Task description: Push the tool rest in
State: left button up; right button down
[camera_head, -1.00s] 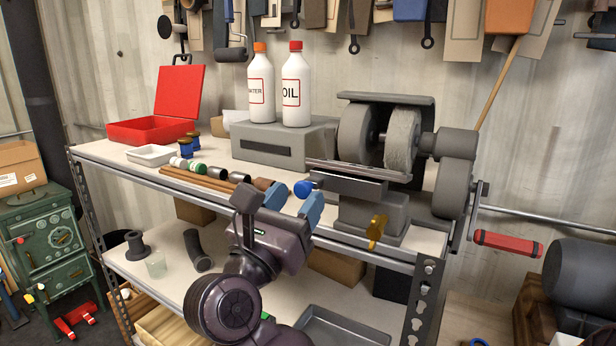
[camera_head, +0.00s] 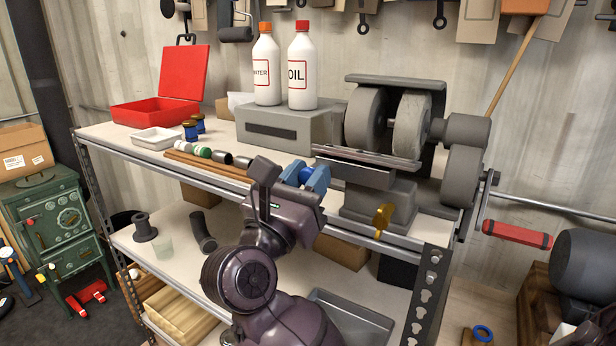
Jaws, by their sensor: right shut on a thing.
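The bench grinder (camera_head: 455,132) stands at the right end of the shelf top, with two grey stone wheels (camera_head: 408,118). Its tool rest (camera_head: 362,172) is a long grey plate and bar across the front of the wheels. A blue knob is at the left end of the tool rest. My right gripper (camera_head: 305,177) has blue fingers and is shut on this knob; the fingers hide most of it. A yellow lever (camera_head: 384,218) sits on the front of the grinder base. My left gripper is not in view.
A grey box (camera_head: 285,128) bears two white bottles (camera_head: 302,72) behind the gripper. Small cans (camera_head: 203,151) and wooden strips (camera_head: 205,166) lie to the left. A red-handled crank (camera_head: 518,234) sticks out at the right.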

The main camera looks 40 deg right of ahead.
jog(key=shift+w+d+r, duration=0.1)
jog(key=shift+w+d, duration=0.2)
jog(key=shift+d, duration=0.45)
jog(key=shift+w+d, duration=0.3)
jog(key=shift+d, duration=0.45)
jog(key=c, duration=1.2)
grip_release()
jog(key=o, duration=0.3)
jog(key=shift+w+d, duration=0.1)
jog(key=shift+d, duration=0.1)
jog(key=shift+a, duration=0.1)
